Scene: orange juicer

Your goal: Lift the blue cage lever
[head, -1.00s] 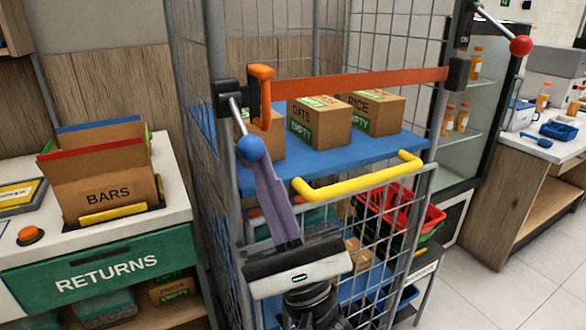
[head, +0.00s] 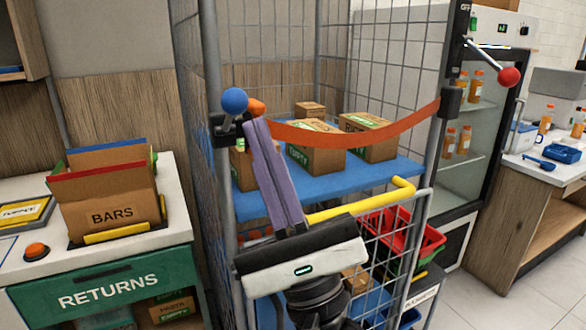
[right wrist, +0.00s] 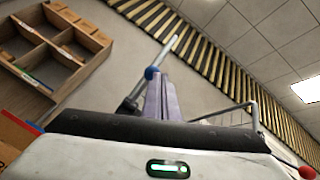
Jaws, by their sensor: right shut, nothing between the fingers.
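The blue cage lever's ball knob (head: 235,101) is at the top left of the wire cage, above the black latch block (head: 227,130). The lever points up. My right gripper (head: 254,126) is shut and empty, its purple fingers reaching up with the tips just right of and below the blue knob. I cannot tell whether they touch. In the right wrist view the blue knob (right wrist: 151,73) shows at the tips of the fingers (right wrist: 160,82). My left gripper is not in view.
An orange strap (head: 360,134) spans the cage front above a blue shelf (head: 400,170) with boxes. A yellow bar (head: 362,200) crosses below. A returns counter (head: 100,285) stands left.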

